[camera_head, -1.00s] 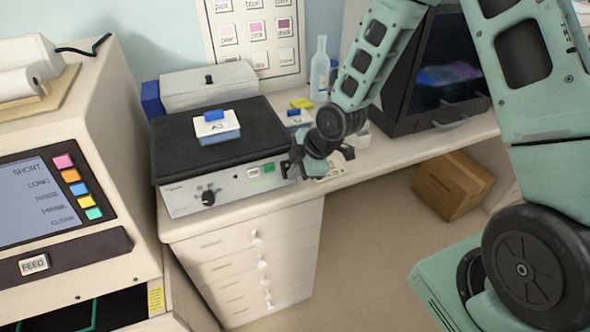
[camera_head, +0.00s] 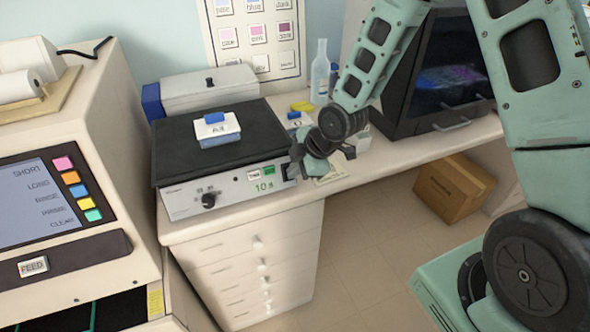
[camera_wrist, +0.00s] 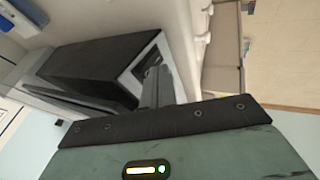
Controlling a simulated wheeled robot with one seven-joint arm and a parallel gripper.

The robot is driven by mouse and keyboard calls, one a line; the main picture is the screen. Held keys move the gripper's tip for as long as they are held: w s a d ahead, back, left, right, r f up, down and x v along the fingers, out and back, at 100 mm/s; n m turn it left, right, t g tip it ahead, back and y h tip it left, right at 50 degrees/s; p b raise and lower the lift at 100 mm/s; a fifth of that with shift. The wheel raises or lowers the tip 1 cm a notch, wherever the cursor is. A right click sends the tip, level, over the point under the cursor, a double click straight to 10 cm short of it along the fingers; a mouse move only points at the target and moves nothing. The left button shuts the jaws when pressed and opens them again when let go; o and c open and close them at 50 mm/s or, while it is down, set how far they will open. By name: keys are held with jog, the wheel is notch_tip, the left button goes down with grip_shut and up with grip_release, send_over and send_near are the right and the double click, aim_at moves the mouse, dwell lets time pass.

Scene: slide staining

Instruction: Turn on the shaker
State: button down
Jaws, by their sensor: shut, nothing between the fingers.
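The shaker (camera_head: 225,140) is a flat machine with a black top and a pale front panel, on the bench. Its panel has a dark knob (camera_head: 208,200), a white button (camera_head: 254,175), a green button (camera_head: 269,170) and a lit green readout (camera_head: 264,186) of about "10 s". A small box with a blue cap (camera_head: 217,128) sits on the black top. My gripper (camera_head: 292,172) is shut and empty at the right end of the panel, close to it; contact cannot be told. In the wrist view the shaker (camera_wrist: 95,62) lies beyond my shut fingers (camera_wrist: 156,88).
A large machine with a screen and coloured buttons (camera_head: 65,195) stands at left. A clear bottle (camera_head: 320,75) and a dark-fronted cabinet (camera_head: 440,75) stand at the back right. A cardboard box (camera_head: 453,188) is on the floor. The floor before the drawers (camera_head: 250,265) is clear.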

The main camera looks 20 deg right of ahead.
dwell(0.3)
jog(key=p+v, duration=0.5)
jog(key=v, duration=1.2)
jog(key=shift+s+r, duration=0.2)
